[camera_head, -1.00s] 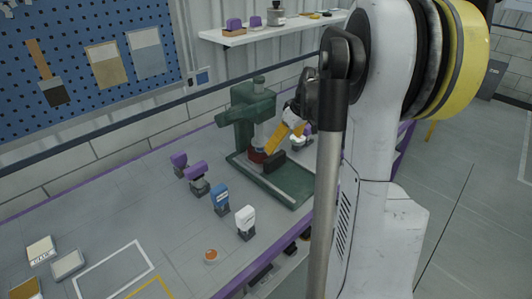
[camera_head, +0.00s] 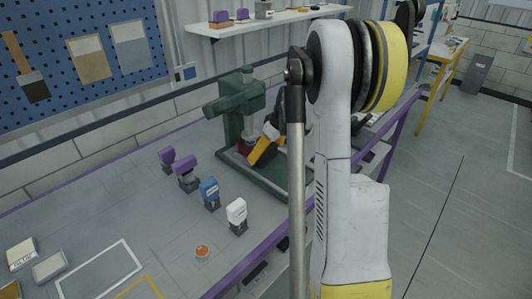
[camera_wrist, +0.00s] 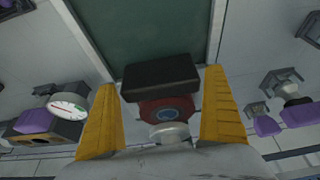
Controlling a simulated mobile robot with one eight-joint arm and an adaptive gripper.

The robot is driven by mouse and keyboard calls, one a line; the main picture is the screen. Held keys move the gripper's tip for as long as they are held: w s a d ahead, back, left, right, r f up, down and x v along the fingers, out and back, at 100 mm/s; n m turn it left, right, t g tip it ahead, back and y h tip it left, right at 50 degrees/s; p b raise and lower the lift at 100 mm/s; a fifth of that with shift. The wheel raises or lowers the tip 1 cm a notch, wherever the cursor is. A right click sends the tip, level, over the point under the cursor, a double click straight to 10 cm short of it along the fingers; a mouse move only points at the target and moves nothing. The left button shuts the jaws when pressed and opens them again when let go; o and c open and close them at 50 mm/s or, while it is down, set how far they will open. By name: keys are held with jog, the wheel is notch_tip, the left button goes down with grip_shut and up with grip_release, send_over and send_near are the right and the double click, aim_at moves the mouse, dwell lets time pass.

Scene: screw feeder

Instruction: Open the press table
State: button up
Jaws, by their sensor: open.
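The green press (camera_head: 237,112) stands on the workbench, with its flat green bed in front of its column. In the wrist view, the bed (camera_wrist: 145,32) fills the top middle between pale rails. A black block (camera_wrist: 160,77) lies at the bed's near edge, by a red round part (camera_wrist: 167,110) with a blue-grey centre. My gripper (camera_wrist: 160,82) is open, its yellow fingers on either side of the block with gaps visible. In the head view, my gripper (camera_head: 262,150) is low at the press, partly hidden by my arm, and hides the block.
Purple-topped (camera_head: 186,172), blue (camera_head: 209,190) and white (camera_head: 236,213) small devices stand on the bench left of the press. An orange button (camera_head: 202,251) is near the bench's front edge. A wall shelf (camera_head: 265,25) hangs behind.

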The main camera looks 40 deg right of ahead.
jog(key=shift+c, duration=0.3)
jog(key=c, duration=1.1)
jog(key=s, duration=0.8)
jog(key=s+d, duration=0.1)
jog(key=s, duration=0.2)
jog(key=shift+s+p, duration=0.3)
jog(key=shift+s, duration=0.1)
jog(key=shift+c, duration=0.2)
jog(key=o, duration=1.2)
jog(key=shift+r, duration=0.1)
jog(key=v, duration=1.2)
